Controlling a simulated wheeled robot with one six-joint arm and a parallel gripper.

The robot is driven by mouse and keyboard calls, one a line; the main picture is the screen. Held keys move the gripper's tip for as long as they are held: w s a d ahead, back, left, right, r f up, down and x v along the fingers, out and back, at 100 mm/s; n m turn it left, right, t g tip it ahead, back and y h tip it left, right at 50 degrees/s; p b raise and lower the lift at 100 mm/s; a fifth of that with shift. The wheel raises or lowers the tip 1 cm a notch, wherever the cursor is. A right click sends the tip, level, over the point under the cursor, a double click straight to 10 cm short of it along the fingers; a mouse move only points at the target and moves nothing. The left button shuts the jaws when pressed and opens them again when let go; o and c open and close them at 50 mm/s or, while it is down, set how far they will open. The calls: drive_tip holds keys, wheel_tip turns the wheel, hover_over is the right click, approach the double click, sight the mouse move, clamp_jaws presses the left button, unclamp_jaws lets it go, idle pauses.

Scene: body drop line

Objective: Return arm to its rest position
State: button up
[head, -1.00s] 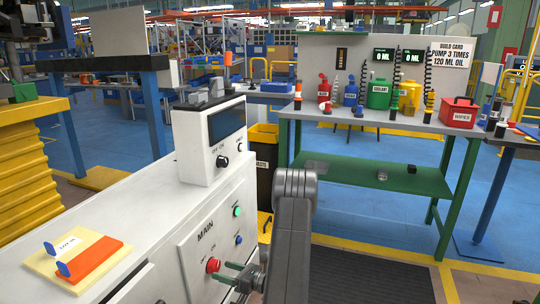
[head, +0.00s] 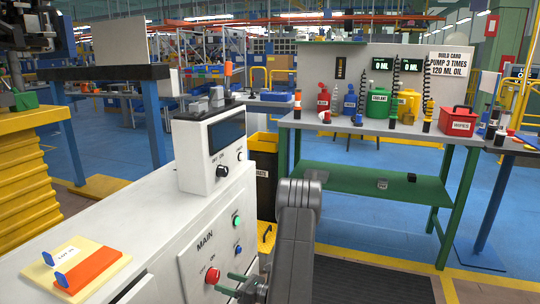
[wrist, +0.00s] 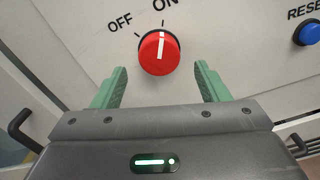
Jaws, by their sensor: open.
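My gripper (head: 236,286) is at the front of the white machine cabinet, in front of its MAIN panel. In the wrist view its two green fingers (wrist: 160,88) are apart and empty. A red rotary knob (wrist: 159,53) sits just beyond and between the fingertips, with its white mark pointing up toward ON. The knob also shows in the head view (head: 212,275) just left of the gripper. I cannot tell whether a fingertip touches it. My grey arm rises at the lower middle of the head view.
A blue RESET button (wrist: 309,33) is right of the knob. A green button (head: 236,220) is higher on the panel. The white cabinet (head: 60,230) bears an orange and cream board (head: 85,270). A green-legged bench (head: 405,132) with bottles stands behind; a black bin (head: 266,180) is beside the cabinet.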

sight(217, 279)
drive_tip(key=p+v, duration=0.1)
drive_tip(key=v, duration=0.9)
drive_tip(key=b+x, duration=0.2)
drive_tip(key=x, duration=1.2)
drive_tip(key=shift+d+f+n+b, duration=0.15)
drive_tip(key=shift+n+b, duration=0.4)
drive_tip(key=shift+n, duration=0.25)
drive_tip(key=n+b, duration=0.3)
drive_tip(key=n, duration=0.1)
drive_tip(key=shift+n, duration=0.3)
drive_tip(key=n+b, duration=0.4)
drive_tip(key=n, duration=0.2)
drive_tip(key=shift+w, duration=0.15)
drive_tip(key=v, duration=0.2)
drive_tip(key=p+v, duration=0.1)
drive_tip(key=v, duration=0.1)
drive_tip(key=shift+r+p, duration=0.25)
drive_tip(key=shift+p, duration=0.05)
drive_tip(key=shift+s+d, duration=0.2)
drive_tip(key=shift+d, duration=0.3)
drive_tip(key=shift+f, duration=0.1)
